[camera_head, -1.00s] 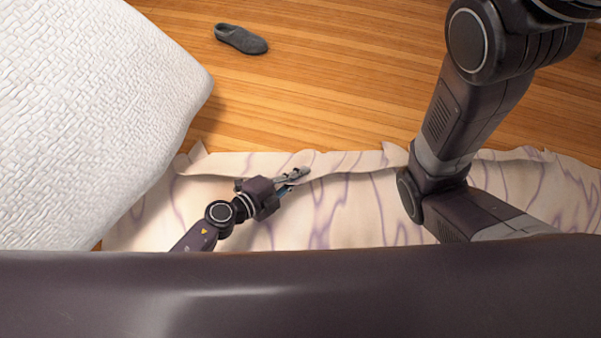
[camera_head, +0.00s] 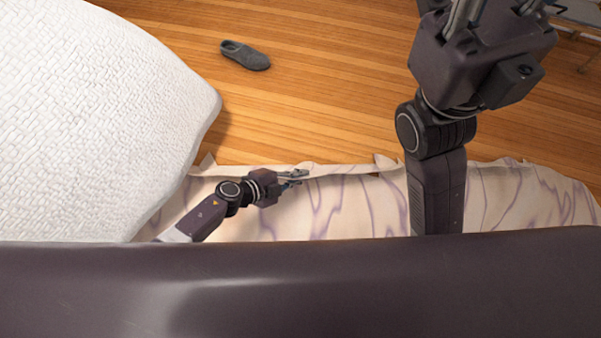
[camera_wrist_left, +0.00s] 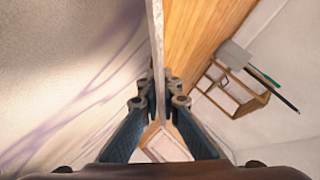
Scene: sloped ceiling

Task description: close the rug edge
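The rug (camera_head: 345,208) is cream with purple veins, and its far edge (camera_head: 345,169) is ragged and turned up along the wood floor. It also shows in the left wrist view (camera_wrist_left: 60,90), with its raised edge (camera_wrist_left: 154,40) running as a thin strip between the fingers. My left gripper (camera_head: 299,178) is at this edge, its fingers a little apart with the strip between them; the fingers also show in the left wrist view (camera_wrist_left: 160,103). My right gripper (camera_head: 495,14) is high at the upper right, away from the rug edge; its fingertips are cut off.
A white textured piece of furniture (camera_head: 85,110) fills the left side and borders the rug. A grey shoe (camera_head: 245,55) lies on the wood floor (camera_head: 320,90), which is otherwise mostly clear. A wooden frame-like piece (camera_wrist_left: 228,88) shows in the left wrist view.

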